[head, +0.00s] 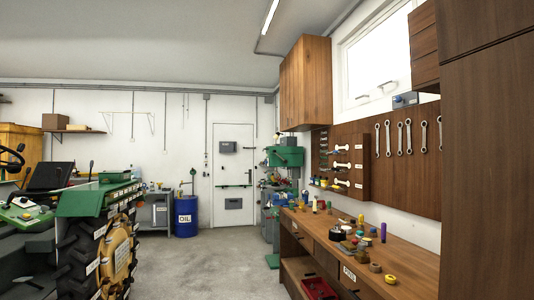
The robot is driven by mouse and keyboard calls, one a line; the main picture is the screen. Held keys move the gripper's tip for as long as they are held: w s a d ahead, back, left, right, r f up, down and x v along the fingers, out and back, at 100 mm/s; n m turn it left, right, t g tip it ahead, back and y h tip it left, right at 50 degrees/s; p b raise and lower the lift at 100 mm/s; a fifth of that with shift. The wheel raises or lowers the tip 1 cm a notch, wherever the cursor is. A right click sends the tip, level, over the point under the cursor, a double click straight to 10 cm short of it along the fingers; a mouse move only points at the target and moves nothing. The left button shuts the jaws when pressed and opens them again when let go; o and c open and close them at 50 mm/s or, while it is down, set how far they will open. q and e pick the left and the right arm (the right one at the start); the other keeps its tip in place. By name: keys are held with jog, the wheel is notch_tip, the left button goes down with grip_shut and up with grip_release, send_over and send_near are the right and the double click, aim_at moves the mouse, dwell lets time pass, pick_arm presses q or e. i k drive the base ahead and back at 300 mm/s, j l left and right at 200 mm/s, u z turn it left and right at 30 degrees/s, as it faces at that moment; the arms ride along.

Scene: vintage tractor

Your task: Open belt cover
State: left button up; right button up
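A green machine head (285,156) stands beyond the far end of the workbench, right of the white door. Its boxy green top looks like a belt cover and seems shut, but it is too small to tell for certain. A green foot (272,261) shows on the floor below it. Neither of my grippers is in view.
The tractor's large rear wheel (108,255) and green fender (95,200) fill the left. The wooden workbench (345,255) with several small items runs along the right. A blue oil drum (186,215) stands at the back. The concrete floor (210,265) between them is clear.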

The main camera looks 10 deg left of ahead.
aim_at(279, 149)
jog(key=i+j+u, duration=0.1)
jog(key=i+u, duration=0.15)
jog(key=i, duration=0.45)
jog(key=i+u, duration=0.25)
jog(key=i, duration=0.45)
jog(key=i+l+u, duration=0.15)
jog(key=i, duration=4.3)
jog(key=i+j+z, duration=0.1)
jog(key=i, duration=0.75)
jog(key=i+j, duration=0.15)
jog(key=i, duration=0.75)
